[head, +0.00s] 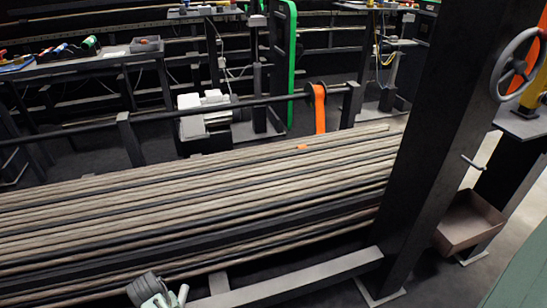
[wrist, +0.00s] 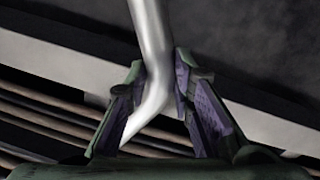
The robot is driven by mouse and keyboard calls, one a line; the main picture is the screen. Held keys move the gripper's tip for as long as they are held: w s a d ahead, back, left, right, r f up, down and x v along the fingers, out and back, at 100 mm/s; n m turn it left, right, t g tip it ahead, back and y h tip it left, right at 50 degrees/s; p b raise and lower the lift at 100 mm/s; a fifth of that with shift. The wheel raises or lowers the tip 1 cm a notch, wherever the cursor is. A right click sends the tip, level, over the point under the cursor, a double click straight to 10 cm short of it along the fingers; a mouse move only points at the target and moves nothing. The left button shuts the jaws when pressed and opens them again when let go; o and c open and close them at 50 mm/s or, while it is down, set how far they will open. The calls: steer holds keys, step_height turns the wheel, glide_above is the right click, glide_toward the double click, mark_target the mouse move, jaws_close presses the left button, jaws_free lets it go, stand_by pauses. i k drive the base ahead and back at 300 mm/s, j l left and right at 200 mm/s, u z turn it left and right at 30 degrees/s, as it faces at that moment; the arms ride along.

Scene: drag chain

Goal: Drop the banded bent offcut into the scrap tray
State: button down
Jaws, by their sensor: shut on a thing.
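In the wrist view, my gripper (wrist: 159,75) is shut on a bent silver rod (wrist: 150,30), which looks like the bent offcut. The rod runs up out of the picture and bends between the purple finger pads. No band shows on its visible part. In the head view, part of my pale green and grey gripper (head: 164,297) is at the bottom edge, left of centre; the rod cannot be made out there. An open brown tray (head: 469,222), likely the scrap tray, is at the right, beyond the dark post and far from my gripper. Its visible inside looks empty.
Long brown and dark bars (head: 200,190) fill the middle of the head view. A thick dark post (head: 435,130) stands between them and the tray, with a handwheel (head: 503,65) near it. A grey beam (head: 290,282) runs along the front. An orange strap (head: 319,105) hangs behind.

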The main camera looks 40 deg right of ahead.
mark_target(460, 228)
steer(key=k+z, duration=0.15)
steer(key=z, duration=2.25)
steer(key=j+z, duration=0.55)
steer(key=j, duration=0.15)
steer(key=i+j, duration=0.1)
steer(key=j, duration=0.95)
